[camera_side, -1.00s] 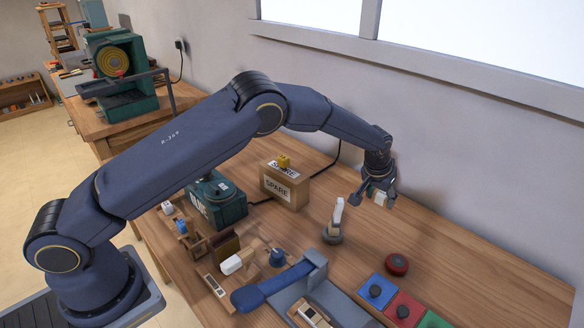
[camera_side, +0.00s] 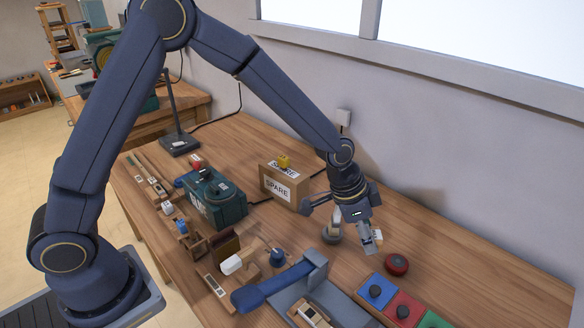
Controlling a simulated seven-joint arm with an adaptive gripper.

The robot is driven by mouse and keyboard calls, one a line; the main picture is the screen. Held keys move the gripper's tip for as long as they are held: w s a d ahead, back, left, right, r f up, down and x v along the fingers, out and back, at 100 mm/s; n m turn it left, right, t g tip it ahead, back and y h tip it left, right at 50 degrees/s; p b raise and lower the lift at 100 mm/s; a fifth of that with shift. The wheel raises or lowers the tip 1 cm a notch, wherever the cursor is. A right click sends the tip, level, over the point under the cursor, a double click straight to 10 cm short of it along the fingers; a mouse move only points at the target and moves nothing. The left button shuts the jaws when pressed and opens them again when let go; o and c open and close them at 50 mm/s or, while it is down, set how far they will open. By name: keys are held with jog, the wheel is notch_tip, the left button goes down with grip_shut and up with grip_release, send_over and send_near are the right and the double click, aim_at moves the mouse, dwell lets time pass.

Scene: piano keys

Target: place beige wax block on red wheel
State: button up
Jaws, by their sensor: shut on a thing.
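My gripper (camera_side: 368,242) is shut on a small pale block, the beige wax block (camera_side: 378,237), which is mostly hidden by the fingers. The gripper points downward above the right part of the bench, to the upper left of the red wheel (camera_side: 397,264). The red wheel is a round red disc with a dark centre, lying on the wood behind the coloured pads. The block appears apart from the wheel; its exact height above the bench is hard to tell.
Blue (camera_side: 368,291), red and green pads lie in front. A SPARE box (camera_side: 278,191) and a green machine (camera_side: 228,207) stand further left. The bench right of the wheel is clear.

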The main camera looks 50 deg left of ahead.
jog(key=w+d+f, duration=0.2)
jog(key=w+f, duration=0.1)
jog(key=w, duration=0.2)
send_over(398, 261)
jog(key=s+a, duration=0.1)
notch_tip(398, 261, down, 5)
jog(key=shift+s+f, duration=0.15)
jog(key=shift+f, duration=1.6)
jog(key=shift+f, duration=0.2)
jog(key=o, duration=1.1)
jog(key=shift+o, duration=0.2)
jog(key=shift+r, duration=0.15)
